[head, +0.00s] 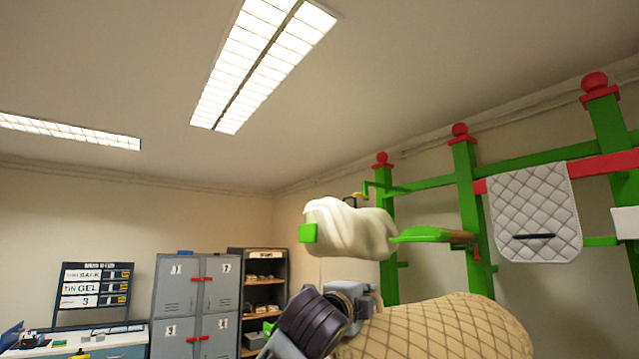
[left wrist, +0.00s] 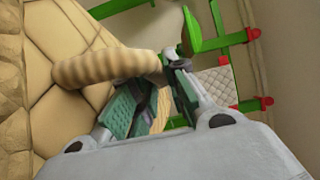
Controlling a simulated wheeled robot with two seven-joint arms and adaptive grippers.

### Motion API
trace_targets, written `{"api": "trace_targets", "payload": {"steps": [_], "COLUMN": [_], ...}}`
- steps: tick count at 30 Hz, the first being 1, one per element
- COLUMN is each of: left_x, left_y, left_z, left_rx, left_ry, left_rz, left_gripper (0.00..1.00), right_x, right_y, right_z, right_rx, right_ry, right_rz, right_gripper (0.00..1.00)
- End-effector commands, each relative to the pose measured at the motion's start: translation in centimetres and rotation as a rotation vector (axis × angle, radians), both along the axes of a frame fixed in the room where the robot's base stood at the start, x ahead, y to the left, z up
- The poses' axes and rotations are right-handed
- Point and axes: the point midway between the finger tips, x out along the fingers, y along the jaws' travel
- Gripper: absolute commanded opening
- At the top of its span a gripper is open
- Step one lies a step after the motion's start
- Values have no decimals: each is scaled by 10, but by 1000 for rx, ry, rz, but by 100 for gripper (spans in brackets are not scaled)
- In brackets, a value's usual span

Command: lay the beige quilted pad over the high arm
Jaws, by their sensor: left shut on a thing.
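The beige quilted pad (head: 435,330) hangs in a rounded fold at the bottom of the head view, with its lower part cut off by the frame. My left gripper (head: 352,298) is at its left upper edge and shut on it. In the left wrist view the pad (left wrist: 105,68) bulges beside the fingers (left wrist: 155,95) and spreads to the left. A green arm (head: 432,235) sticks out from the rack above the pad, with a cream fleece (head: 350,228) draped over it. I cannot tell whether this is the high arm. My right gripper is not in view.
The green rack (head: 468,200) with red caps stands along the right wall. A white quilted pad (head: 533,212) hangs on its red rail. Grey lockers (head: 195,300), a shelf unit (head: 264,290) and a sign board (head: 95,285) stand at the back. Air above the beige pad is free up to the green arm.

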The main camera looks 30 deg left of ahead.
Motion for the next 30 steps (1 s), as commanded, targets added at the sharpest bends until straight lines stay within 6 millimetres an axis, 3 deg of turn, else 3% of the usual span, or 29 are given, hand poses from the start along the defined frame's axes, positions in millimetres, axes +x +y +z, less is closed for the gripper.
{"api": "trace_targets", "payload": {"steps": [3, 30], "left_x": [-6, -57], "left_y": [0, 4], "left_z": [26, 191], "left_rx": [-1, -2], "left_ry": [-7, -7], "left_rz": [1, 5], "left_gripper": [0, 0], "right_x": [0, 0], "right_y": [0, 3], "right_z": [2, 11], "right_rx": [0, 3], "right_ry": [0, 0], "right_rz": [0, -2], "right_gripper": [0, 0]}}
